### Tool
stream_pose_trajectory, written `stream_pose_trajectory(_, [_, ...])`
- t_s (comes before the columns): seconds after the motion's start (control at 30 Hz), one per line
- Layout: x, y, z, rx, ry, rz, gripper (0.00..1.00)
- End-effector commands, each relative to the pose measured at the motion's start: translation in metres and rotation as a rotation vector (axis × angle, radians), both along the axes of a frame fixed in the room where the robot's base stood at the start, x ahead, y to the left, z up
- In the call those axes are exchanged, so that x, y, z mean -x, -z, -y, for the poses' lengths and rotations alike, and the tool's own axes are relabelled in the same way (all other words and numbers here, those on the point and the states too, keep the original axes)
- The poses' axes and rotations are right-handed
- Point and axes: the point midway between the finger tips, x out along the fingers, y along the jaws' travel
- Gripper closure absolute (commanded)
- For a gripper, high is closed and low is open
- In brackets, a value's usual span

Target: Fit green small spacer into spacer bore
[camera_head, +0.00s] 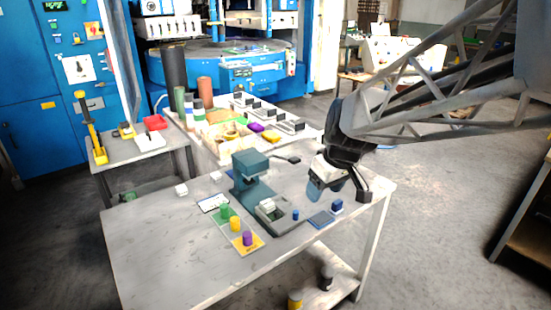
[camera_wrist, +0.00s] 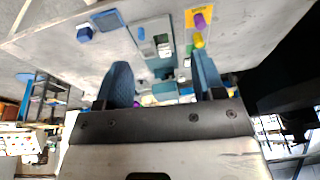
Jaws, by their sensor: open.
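A small green cylinder (camera_head: 225,211), which looks like the green spacer, stands on a coloured card on the table, left of the teal press (camera_head: 250,172). My gripper (camera_head: 338,193) is open and empty above the table's right side, right of the press and well apart from the green cylinder. In the wrist view its two blue fingers (camera_wrist: 160,60) are spread, with the press visible between them.
A yellow cylinder (camera_head: 235,224) and a purple cylinder (camera_head: 248,238) stand in line with the green one. The table's front left (camera_head: 160,250) is clear.

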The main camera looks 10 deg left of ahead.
Motion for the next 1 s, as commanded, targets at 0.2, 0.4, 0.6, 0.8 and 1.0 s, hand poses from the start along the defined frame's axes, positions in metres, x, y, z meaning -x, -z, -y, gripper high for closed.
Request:
stream_pose_trajectory(0.2, [-0.047,0.022,-0.055,-0.019,-0.173,0.009,0.37])
stream_pose_trajectory(0.4, [-0.083,0.047,-0.108,-0.038,-0.329,0.027,0.37])
stream_pose_trajectory(0.6, [-0.115,0.077,-0.164,-0.058,-0.483,0.049,0.37])
stream_pose_trajectory(0.8, [-0.139,0.113,-0.222,-0.078,-0.630,0.072,0.37])
stream_pose_trajectory(1.0, [-0.154,0.144,-0.269,-0.093,-0.745,0.095,0.37])
